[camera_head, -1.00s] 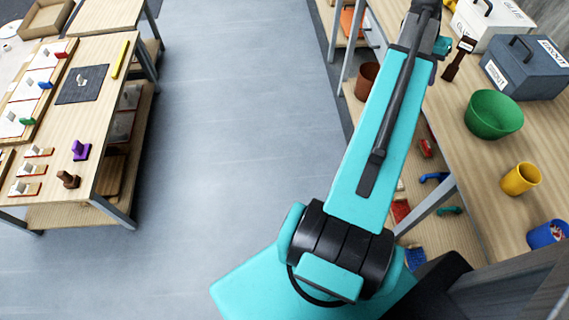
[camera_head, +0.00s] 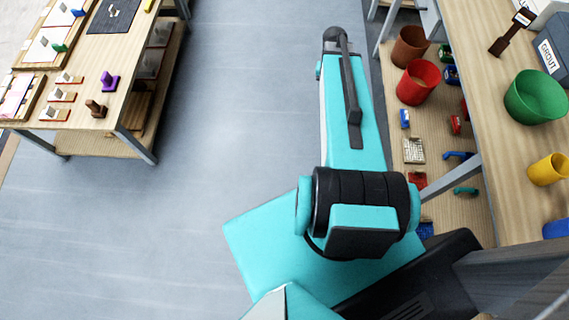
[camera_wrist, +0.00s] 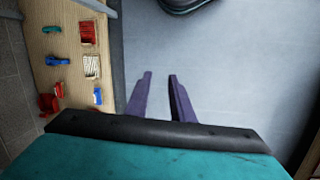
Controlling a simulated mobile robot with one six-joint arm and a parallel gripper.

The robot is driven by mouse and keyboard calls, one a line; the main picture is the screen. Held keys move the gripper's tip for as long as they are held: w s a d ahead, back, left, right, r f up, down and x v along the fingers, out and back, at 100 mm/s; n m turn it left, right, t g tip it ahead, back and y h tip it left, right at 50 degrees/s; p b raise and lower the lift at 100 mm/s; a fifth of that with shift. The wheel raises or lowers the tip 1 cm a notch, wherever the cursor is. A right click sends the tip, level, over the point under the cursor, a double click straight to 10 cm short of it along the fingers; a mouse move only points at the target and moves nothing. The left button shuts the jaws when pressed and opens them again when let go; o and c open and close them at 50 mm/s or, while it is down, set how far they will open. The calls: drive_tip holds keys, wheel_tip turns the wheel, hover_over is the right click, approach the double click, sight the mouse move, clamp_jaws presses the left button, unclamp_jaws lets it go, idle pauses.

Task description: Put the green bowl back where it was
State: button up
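The green bowl (camera_head: 537,97) stands upright on the right-hand table top (camera_head: 490,75) in the head view, beside the dark blue-grey grout box and behind the yellow cup. It does not show in the wrist view. My gripper (camera_wrist: 160,82) shows only in the wrist view, as two purple fingers with a clear gap between them. It is open and empty above the grey floor, apart from the bowl. My gripper is hidden in the head view.
A yellow cup (camera_head: 548,169) stands near the bowl. Below, a shelf (camera_head: 440,205) holds a red pot (camera_head: 418,82), a brown pot (camera_head: 410,46) and small tools. A left table (camera_head: 75,105) carries mosaic boards and stamps. The floor (camera_head: 230,150) between is clear.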

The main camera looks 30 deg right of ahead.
drive_tip(key=s+a+f+n+g, duration=0.1)
drive_tip(key=s+a+f+n, duration=0.15)
drive_tip(key=a+f, duration=0.45)
drive_tip(key=s+a+f+n+g, duration=0.1)
drive_tip(key=s+a+f+n, duration=0.15)
drive_tip(key=a, duration=0.85)
drive_tip(key=s+a+f+n, duration=0.1)
drive_tip(key=s+a+f, duration=0.2)
drive_tip(key=s+a, duration=0.2)
drive_tip(key=s+a+f+n+g, duration=0.1)
drive_tip(key=s+a+f, duration=0.3)
drive_tip(key=s+a, duration=0.2)
drive_tip(key=shift+s+f+y, duration=0.15)
drive_tip(key=shift+s+y, duration=0.1)
drive_tip(key=shift+y, duration=0.15)
drive_tip(key=shift+a+f, duration=0.1)
wheel_tip(320, 180, down, 2)
drive_tip(key=b, duration=0.2)
drive_tip(key=shift+s+f+n+b, duration=0.1)
drive_tip(key=shift+f+n+b, duration=0.05)
drive_tip(key=shift+n+b, duration=0.15)
